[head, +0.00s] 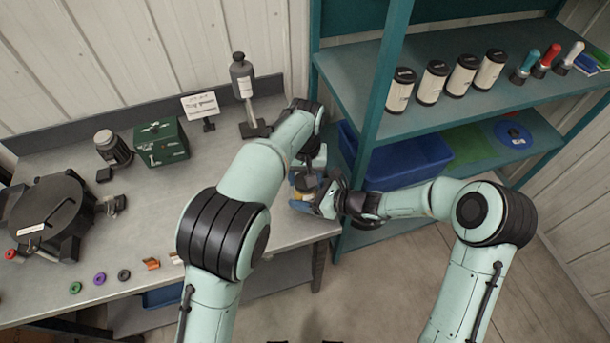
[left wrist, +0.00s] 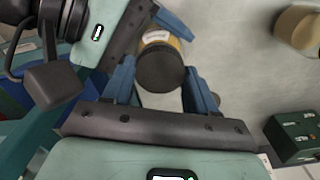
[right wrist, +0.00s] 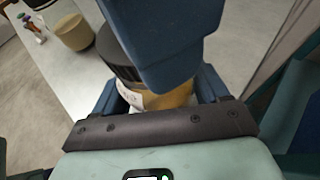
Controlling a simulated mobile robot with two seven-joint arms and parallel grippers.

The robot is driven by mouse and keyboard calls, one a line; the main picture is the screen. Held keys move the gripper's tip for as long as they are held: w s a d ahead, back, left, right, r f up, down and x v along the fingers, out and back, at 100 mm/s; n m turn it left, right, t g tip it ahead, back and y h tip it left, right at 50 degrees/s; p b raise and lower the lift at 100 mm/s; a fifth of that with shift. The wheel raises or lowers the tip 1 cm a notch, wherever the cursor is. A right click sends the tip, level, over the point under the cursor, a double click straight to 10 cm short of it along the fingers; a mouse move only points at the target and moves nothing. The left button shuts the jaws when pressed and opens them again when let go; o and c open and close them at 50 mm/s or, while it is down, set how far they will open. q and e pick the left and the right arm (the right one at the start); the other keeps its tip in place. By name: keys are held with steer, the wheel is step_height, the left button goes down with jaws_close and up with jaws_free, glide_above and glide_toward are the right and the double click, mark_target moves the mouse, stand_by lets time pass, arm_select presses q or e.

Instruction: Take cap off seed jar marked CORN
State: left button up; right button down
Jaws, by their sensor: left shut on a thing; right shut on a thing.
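A jar (right wrist: 172,98) with yellow contents, a white label and a dark cap (left wrist: 160,67) is at the right end of the workbench. The cap sits on the jar's top; the label cannot be read. My right gripper (right wrist: 158,92) is shut around the jar's body from the side. My left gripper (left wrist: 162,88) is shut with its fingers on either side of the cap. In the head view the jar (head: 306,183) is small and partly hidden by both grippers.
A beige round container (left wrist: 298,28) stands on the bench nearby. A green box (head: 162,142), a dark round machine (head: 42,215) and small coloured rings lie further left. A teal shelf (head: 450,105) with several black-lidded jars and a blue bin (head: 412,164) stands at right.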

arm_select(q)
steer(key=shift+r, duration=0.15)
stand_by(0.3)
steer(key=shift+r, duration=0.95)
steer(key=shift+r, duration=0.1)
steer(key=shift+r, duration=1.9)
arm_select(e)
jaws_free()
